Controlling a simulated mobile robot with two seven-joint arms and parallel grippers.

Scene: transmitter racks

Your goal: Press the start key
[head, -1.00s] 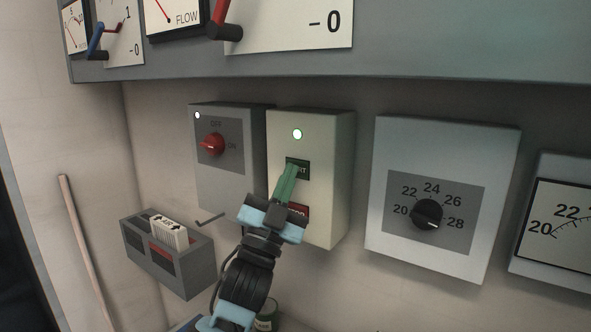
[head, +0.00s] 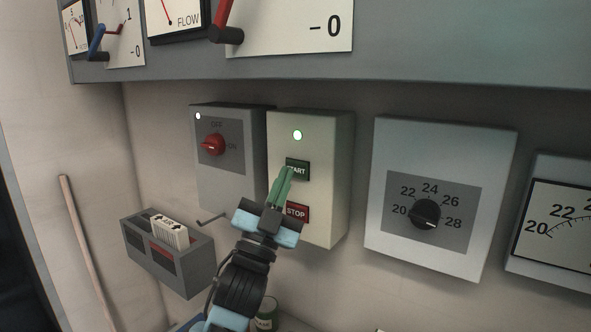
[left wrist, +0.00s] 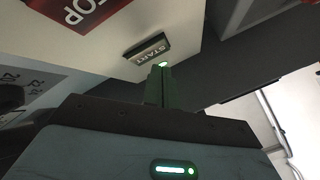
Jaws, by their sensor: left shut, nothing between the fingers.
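The start key (head: 299,169) is a dark green button marked START on a cream control box (head: 325,185). My right gripper is not in view.
A grey box with a red OFF/ON knob (head: 213,145) is to the left. A dial box (head: 381,240) is to the right. A grey card holder (head: 190,272) is at lower left. A shelf of gauges (head: 440,65) overhangs above.

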